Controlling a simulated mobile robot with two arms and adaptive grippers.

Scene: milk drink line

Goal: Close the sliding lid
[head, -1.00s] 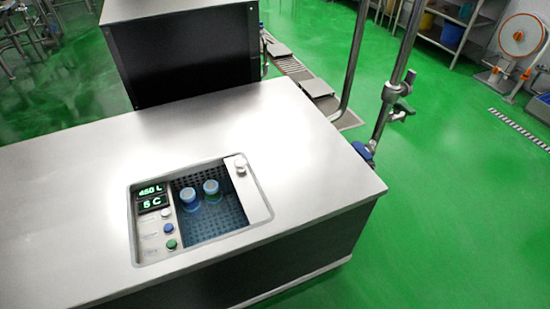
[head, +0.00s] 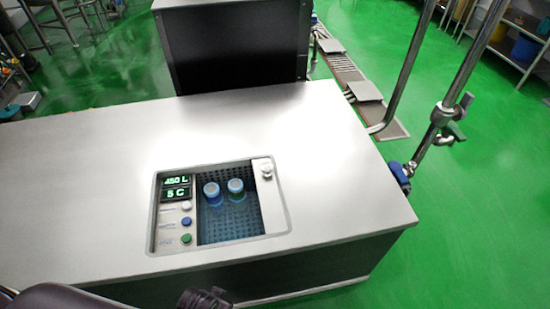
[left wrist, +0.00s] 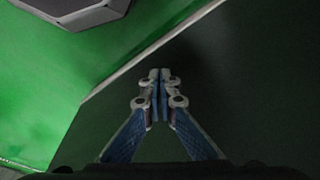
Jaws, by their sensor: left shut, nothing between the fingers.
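The sliding lid (head: 270,208) is a narrow metal strip with a round pale knob (head: 266,171) at the right side of a recess in the steel counter. It stands open, leaving the perforated well (head: 230,222) uncovered. Two blue-capped bottles (head: 212,190) stand in the well. My left gripper (left wrist: 160,75) shows in the left wrist view, its fingertips together with nothing between them, in front of a dark panel and away from the lid. Part of my left arm shows at the bottom of the head view. My right gripper is not in view.
A control panel (head: 176,215) with a green display and several buttons lies left of the well. A black box (head: 235,50) stands behind the counter (head: 80,180). A metal post with a clamp (head: 445,122) rises at the right corner. The countertop around the recess is clear.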

